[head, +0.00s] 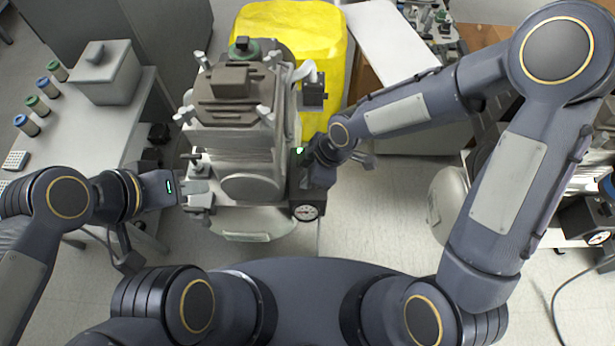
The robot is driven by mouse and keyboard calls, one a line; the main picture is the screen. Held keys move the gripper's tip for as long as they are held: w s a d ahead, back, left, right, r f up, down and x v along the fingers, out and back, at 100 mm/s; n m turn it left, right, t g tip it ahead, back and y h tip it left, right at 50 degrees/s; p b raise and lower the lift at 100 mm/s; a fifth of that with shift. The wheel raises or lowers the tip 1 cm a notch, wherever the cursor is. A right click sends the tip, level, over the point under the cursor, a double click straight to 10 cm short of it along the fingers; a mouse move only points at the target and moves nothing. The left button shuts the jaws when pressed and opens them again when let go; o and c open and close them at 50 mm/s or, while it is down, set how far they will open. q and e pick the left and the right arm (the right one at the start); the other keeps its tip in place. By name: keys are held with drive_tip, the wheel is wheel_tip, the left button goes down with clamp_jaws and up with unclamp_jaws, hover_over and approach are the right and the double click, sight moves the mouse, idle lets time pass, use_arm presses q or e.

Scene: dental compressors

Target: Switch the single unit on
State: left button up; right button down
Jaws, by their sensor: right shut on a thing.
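The single unit (233,140) stands in the middle of the head view, a grey compressor with a brown-grey top. A black box (313,95) sits on its upper right side, and a round gauge (306,212) faces up at its lower right. My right gripper (308,163) is against the unit's right side, above the gauge. It is shut on a part of the unit there; the wrist hides the fingertips and the held part. My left gripper (196,193) is at the unit's left side, close to its grey fittings. Its finger opening is unclear.
A yellow-covered object (322,35) stands right behind the unit. A side table (135,100) on the left holds a grey box (104,72) and several small cans. Another compressor with a gauge (598,237) is at the far right. Floor is clear right of the unit.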

drive_tip(key=c, duration=1.5)
unclamp_jaws()
drive_tip(key=shift+o, duration=0.2)
drive_tip(key=p+v, duration=0.3)
drive_tip(key=v, duration=0.5)
drive_tip(key=shift+f, duration=0.1)
